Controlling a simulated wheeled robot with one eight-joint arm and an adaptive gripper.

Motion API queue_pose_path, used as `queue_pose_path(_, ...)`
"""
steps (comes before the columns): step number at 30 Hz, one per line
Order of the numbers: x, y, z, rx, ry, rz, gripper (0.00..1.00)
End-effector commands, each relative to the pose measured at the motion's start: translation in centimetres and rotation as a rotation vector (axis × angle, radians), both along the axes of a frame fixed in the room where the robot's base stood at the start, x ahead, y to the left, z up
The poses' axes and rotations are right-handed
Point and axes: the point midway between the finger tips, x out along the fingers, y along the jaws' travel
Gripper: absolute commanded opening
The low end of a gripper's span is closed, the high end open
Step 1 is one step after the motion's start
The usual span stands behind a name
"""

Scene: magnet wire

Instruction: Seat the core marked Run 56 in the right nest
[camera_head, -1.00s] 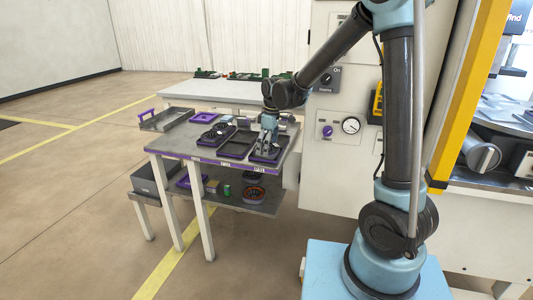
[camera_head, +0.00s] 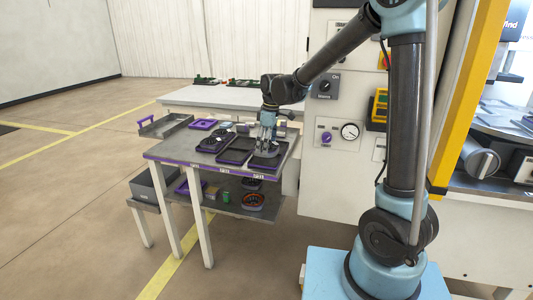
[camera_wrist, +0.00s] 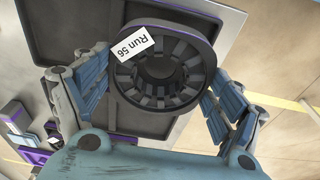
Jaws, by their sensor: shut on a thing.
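The core marked Run 56 (camera_wrist: 161,75) is a dark ring with slots around its bore and a white label. My gripper (camera_wrist: 158,72) is shut on it, with blue-grey fingers at its left and right sides. In the head view my gripper (camera_head: 267,143) points down over the right one of three dark trays (camera_head: 264,163) on the table. The core is small there and partly hidden by the fingers. I cannot tell how far it is above the tray. The core hides part of the dark tray (camera_wrist: 62,25) below it in the wrist view.
The middle tray (camera_head: 233,155) looks empty. The left tray (camera_head: 214,140) holds dark parts. A purple tray (camera_head: 203,124) and a grey bin with a purple handle (camera_head: 163,126) stand behind. A machine panel (camera_head: 340,175) rises close to the table's right side.

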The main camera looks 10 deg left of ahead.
Motion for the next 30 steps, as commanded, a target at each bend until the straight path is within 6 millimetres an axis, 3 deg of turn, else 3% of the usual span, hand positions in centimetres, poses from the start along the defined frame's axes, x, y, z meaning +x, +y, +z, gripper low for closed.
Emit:
queue_pose_path(6, 0.0, 0.0, 3.4, 0.0, 0.0, 0.0, 0.34)
queue_pose_path(12, 0.0, 0.0, 5.5, 0.0, 0.0, 0.0, 0.34)
queue_pose_path(30, 0.0, 0.0, 6.3, 0.0, 0.0, 0.0, 0.34)
